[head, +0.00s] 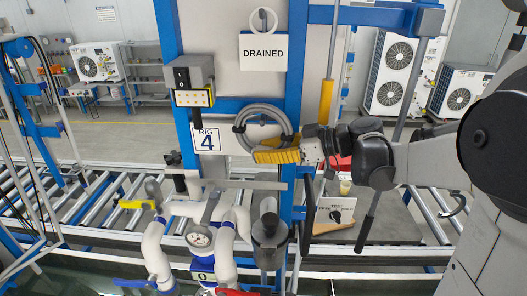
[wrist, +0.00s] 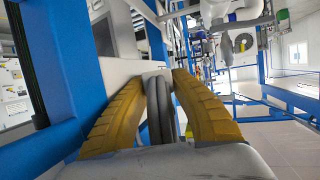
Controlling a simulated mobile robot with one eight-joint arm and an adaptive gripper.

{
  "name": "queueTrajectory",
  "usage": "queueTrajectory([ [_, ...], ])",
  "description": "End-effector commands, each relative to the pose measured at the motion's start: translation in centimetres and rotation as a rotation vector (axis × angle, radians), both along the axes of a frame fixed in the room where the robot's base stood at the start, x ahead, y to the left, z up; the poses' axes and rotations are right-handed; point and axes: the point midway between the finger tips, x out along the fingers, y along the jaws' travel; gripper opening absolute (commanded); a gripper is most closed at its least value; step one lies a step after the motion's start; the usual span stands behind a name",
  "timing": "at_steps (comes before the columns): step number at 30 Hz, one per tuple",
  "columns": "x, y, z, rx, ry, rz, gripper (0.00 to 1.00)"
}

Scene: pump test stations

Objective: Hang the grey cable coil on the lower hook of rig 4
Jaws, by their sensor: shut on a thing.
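The grey cable coil (head: 263,113) is in front of the rig 4 panel in the head view, to the right of the "RIG 4" label (head: 207,141). My gripper (head: 278,155), with yellow finger pads, is shut on the coil's lower edge. In the wrist view the coil (wrist: 160,112) stands as dark strands between the two yellow fingers of my gripper (wrist: 160,125). Dark pieces show at the coil's left and right sides. I cannot tell whether the coil rests on the lower hook, which I cannot make out behind it.
A "DRAINED" sign (head: 264,53) hangs above the coil. A control box (head: 193,82) is at upper left. A yellow cylinder (head: 326,102) stands to the right. White pipes with a gauge (head: 200,237) and a roller conveyor (head: 103,205) lie below.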

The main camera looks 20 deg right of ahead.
Motion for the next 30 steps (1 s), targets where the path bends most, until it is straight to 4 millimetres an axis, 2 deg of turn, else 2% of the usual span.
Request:
queueTrajectory([
  [3,0.0,0.0,0.1,0.001,-0.001,0.000,0.00],
  [4,0.0,0.0,0.1,0.001,-0.001,0.000,0.31],
  [6,0.0,0.0,0.1,0.001,-0.001,0.000,0.50],
  [17,-0.2,-0.3,0.1,-0.001,0.000,-0.001,0.50],
  [20,-0.9,-1.3,0.5,0.000,0.000,-0.004,0.50],
  [30,-5.1,-6.8,3.0,0.000,0.000,-0.004,0.50],
])
